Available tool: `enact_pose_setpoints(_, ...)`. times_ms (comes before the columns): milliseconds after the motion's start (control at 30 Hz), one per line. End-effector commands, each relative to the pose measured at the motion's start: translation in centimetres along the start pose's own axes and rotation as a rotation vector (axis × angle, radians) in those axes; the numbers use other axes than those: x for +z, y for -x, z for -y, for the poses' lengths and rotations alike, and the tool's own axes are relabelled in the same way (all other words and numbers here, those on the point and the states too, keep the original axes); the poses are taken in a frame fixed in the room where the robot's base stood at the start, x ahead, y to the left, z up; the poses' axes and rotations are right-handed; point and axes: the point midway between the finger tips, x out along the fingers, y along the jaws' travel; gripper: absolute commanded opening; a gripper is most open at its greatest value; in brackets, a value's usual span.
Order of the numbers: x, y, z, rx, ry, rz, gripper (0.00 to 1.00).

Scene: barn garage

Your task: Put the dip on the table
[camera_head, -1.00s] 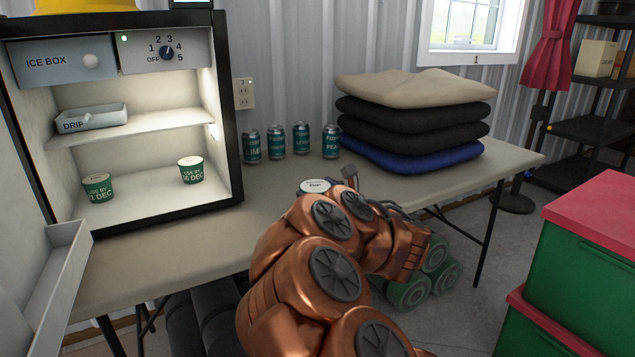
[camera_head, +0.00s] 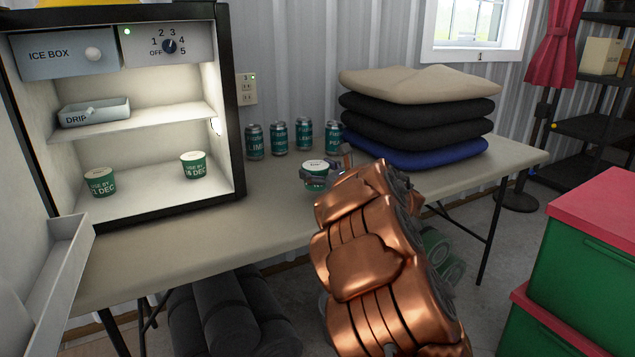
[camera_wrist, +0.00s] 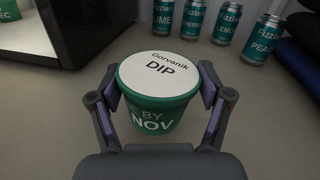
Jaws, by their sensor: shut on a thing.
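The dip (camera_wrist: 159,92) is a green tub with a white lid that reads "Gorvanik DIP" and a side label with "NOV". In the head view the dip (camera_head: 314,174) is at the table, partly hidden by my gripper. My gripper (camera_wrist: 160,99) is shut on the tub, one finger on each side. In the head view my gripper (camera_head: 325,177) is mostly behind my copper arm. The table (camera_head: 200,245) is beige and lies under the dip. I cannot tell whether the tub's base touches it.
An open fridge (camera_head: 230,100) stands on the table at left, holding two tubs, one of them at its right (camera_head: 193,165). Stacked cushions (camera_head: 415,120) lie to the right. The table's front middle is clear.

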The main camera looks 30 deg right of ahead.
Motion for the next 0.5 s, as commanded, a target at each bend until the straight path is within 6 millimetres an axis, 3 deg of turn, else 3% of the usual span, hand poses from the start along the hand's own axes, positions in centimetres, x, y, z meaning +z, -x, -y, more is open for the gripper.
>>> enact_pose_setpoints(67,-0.1,-0.3,0.2,-0.001,0.000,0.001,0.35)
enact_pose_setpoints(300,-3.3,-0.3,-0.1,-0.001,-0.002,0.000,0.35)
enact_pose_setpoints(500,-3.5,-0.3,-0.2,-0.001,0.001,0.001,0.35)
